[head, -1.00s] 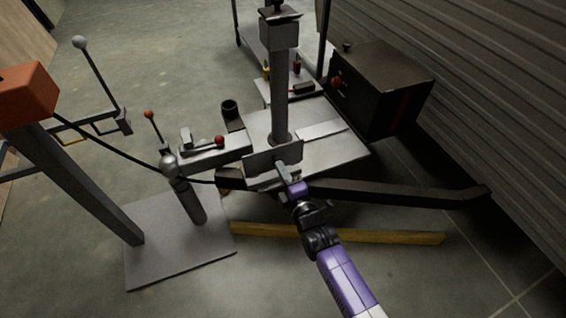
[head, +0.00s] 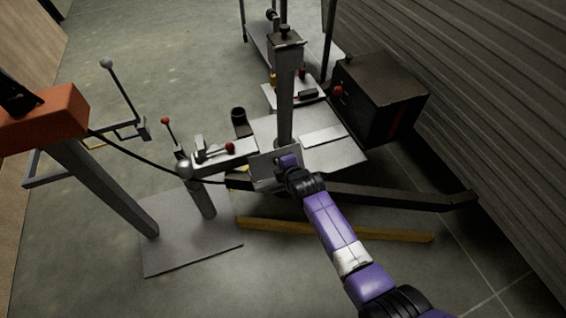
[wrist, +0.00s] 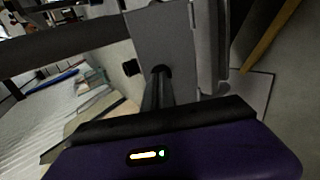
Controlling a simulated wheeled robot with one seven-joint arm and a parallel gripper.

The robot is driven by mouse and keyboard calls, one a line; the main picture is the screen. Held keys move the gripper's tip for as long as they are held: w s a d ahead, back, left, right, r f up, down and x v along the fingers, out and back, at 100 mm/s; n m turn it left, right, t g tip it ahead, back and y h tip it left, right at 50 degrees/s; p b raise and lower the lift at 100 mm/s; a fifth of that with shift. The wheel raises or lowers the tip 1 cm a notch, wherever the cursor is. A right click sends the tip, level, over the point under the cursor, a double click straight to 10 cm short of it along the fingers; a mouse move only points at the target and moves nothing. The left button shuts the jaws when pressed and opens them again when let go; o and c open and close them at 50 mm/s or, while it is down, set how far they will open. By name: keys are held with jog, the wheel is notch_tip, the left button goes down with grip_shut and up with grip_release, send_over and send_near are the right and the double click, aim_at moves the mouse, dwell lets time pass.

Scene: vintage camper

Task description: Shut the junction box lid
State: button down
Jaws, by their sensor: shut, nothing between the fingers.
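A flat grey plate (head: 262,172), which looks like the junction box lid, stands at the front of the trailer tongue below the upright post. It seems to be tilted up, but its exact angle is unclear. In the wrist view, a grey panel (wrist: 155,38), likely the same plate, fills the space beyond my fingers. My gripper (head: 287,160) is at the right side of the plate in the head view, its fingertips hidden by my wrist. In the wrist view, my gripper (wrist: 160,72) is shut and empty, its tips at or very near the panel; contact is unclear. The box body is not clearly visible.
The upright post (head: 285,95) rises just behind the plate. A coupler with a red-knobbed lever (head: 229,148) is to the left. A dark box (head: 380,95) stands at the right by the ribbed wall. Dark tongue beams (head: 400,197) and a yellow beam (head: 390,235) lie in front.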

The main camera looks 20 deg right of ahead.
aim_at(273, 152)
jog(key=w+g, duration=0.2)
jog(key=shift+w+g+b, duration=0.35)
jog(key=shift+g, duration=0.05)
jog(key=w+g+b, duration=0.1)
jog(key=b, duration=0.1)
jog(key=w+f+g+b, duration=0.1)
jog(key=g+b, duration=0.1)
jog(key=shift+w+f+g, duration=0.1)
jog(key=shift+w+g, duration=0.2)
jog(key=shift+f+b, duration=0.15)
jog(key=shift+b, duration=0.3)
jog(key=w+b, duration=0.1)
jog(key=b, duration=0.1)
jog(key=w+f+b, duration=0.1)
jog(key=b, duration=0.1)
jog(key=shift+w+f, duration=0.25)
jog(key=shift+f, duration=0.15)
